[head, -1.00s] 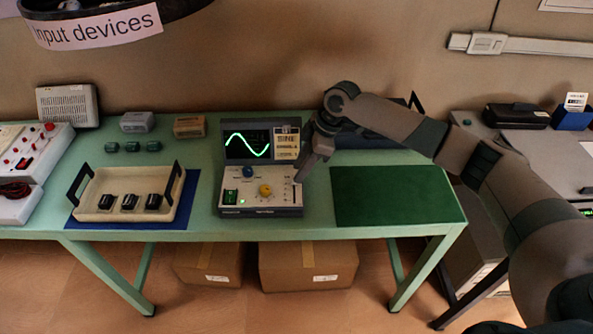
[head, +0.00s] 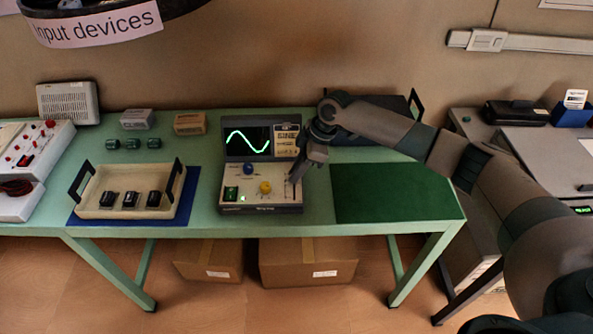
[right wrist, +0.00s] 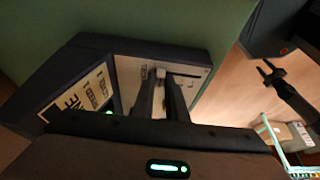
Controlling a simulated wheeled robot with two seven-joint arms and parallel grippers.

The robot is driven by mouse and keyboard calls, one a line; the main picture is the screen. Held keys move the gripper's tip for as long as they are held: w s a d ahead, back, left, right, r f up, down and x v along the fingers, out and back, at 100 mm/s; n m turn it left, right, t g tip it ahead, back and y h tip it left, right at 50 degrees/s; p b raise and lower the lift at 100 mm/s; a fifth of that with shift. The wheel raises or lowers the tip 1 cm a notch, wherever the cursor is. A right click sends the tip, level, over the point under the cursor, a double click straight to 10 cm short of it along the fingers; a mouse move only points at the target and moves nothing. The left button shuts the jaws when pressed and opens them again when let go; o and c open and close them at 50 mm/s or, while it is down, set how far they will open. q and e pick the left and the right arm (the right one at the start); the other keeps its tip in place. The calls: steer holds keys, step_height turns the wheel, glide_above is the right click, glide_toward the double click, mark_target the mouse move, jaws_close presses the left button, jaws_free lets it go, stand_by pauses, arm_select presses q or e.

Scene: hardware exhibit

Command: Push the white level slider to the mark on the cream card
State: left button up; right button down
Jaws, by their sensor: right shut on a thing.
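The white level slider's knob (right wrist: 160,73) shows in the right wrist view at the end of a dark slot, between my right fingertips. My right gripper (head: 293,183) is shut on it at the right side of the instrument's panel (head: 232,208). In the head view the gripper hides the knob. The cream card (head: 287,140) stands upright beside the green-wave screen (head: 248,141); it also shows in the right wrist view (right wrist: 78,97). Its small mark is not readable. My left gripper (right wrist: 264,67) shows small in the right wrist view, over the floor, fingertips apart.
A yellow knob (head: 265,187), a blue knob (head: 248,168) and a green switch (head: 231,193) sit left of my right gripper. A cream tray (head: 92,211) with black pieces is farther left. The dark green mat (head: 395,192) to the right is bare.

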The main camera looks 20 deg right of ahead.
steer(key=s+p, duration=0.1)
steer(key=s+a+p, duration=0.1)
steer(key=s, duration=0.1)
steer(key=shift+s+r, duration=0.15)
steer(key=shift+s, duration=0.1)
steer(key=shift+s+p, duration=0.2)
steer(key=shift+p, duration=0.1)
steer(key=c, duration=1.8)
jaws_free()
steer(key=shift+o, duration=0.2)
steer(key=shift+d+r+b, duration=0.25)
steer(key=shift+r+b, duration=0.05)
steer(key=shift+r, duration=0.15)
steer(key=b+v, duration=0.4)
steer(key=v, duration=1.2)
steer(key=shift+s+d, duration=0.1)
